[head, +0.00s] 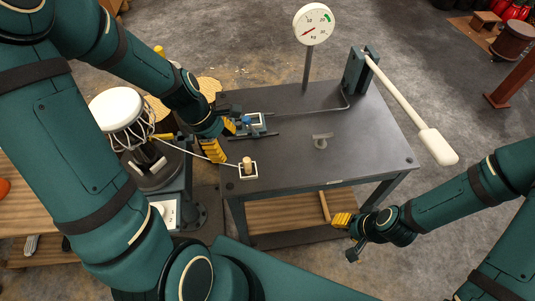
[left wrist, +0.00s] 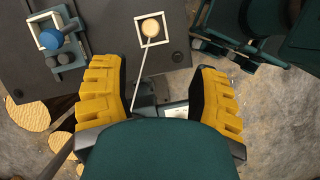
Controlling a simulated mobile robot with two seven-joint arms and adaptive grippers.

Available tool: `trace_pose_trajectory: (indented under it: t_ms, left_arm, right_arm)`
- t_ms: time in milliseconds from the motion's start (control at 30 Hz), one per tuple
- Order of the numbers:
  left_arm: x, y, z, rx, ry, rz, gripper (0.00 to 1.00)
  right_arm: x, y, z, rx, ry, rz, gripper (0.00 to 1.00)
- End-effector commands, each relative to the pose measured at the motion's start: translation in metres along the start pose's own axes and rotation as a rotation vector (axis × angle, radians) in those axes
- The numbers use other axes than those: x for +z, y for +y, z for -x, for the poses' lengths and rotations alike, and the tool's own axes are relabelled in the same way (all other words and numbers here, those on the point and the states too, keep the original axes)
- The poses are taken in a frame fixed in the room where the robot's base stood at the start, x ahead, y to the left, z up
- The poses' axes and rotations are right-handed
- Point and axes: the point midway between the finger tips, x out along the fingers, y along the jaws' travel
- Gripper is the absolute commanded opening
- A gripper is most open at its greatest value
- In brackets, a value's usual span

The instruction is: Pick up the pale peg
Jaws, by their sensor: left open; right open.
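The pale peg (head: 247,163) stands inside a white square outline at the near left corner of the grey table (head: 290,150). In the left wrist view the peg (left wrist: 150,27) shows from above, with a white cord running down from it. My left gripper (head: 222,139) is open and empty, just left of the peg. In the left wrist view the peg lies beyond the spread yellow fingertips (left wrist: 155,72), between their lines and apart from both. My right gripper (head: 348,236) is open and empty, low beyond the table's near right edge.
A blue-knobbed clamp (left wrist: 52,40) sits near the peg on the table. A goblet drum (head: 118,108) with a white head stands left, the cord leading from it. A dial gauge (head: 314,24) and a long white-handled lever (head: 410,105) stand at the back and right.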

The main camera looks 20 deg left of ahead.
Motion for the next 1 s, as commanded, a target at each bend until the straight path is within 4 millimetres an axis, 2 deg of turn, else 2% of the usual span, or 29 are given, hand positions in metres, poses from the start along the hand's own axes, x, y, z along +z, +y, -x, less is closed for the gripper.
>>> trace_pose_trajectory:
  t_ms: [133, 267, 633, 733, 1000]
  left_arm:
    - [0.011, 0.010, 0.011, 0.004, -0.016, 0.077, 0.61]
    - [0.013, 0.012, 0.008, 0.003, -0.022, 0.098, 0.61]
    - [0.011, 0.011, -0.057, 0.000, -0.023, 0.097, 0.61]
    - [0.012, 0.011, -0.068, 0.001, -0.023, 0.098, 0.61]
    - [0.012, 0.012, -0.081, 0.002, -0.023, 0.097, 0.61]
  right_arm:
    - [-0.014, 0.007, 0.005, 0.000, 0.000, -0.002, 0.47]
    - [-0.017, 0.009, 0.004, 0.000, 0.000, -0.001, 0.47]
    - [-0.006, 0.017, -0.020, -0.001, -0.018, 0.005, 0.47]
    - [-0.006, 0.018, -0.024, -0.001, -0.016, 0.005, 0.47]
    - [-0.007, 0.020, -0.028, -0.001, -0.013, 0.006, 0.47]
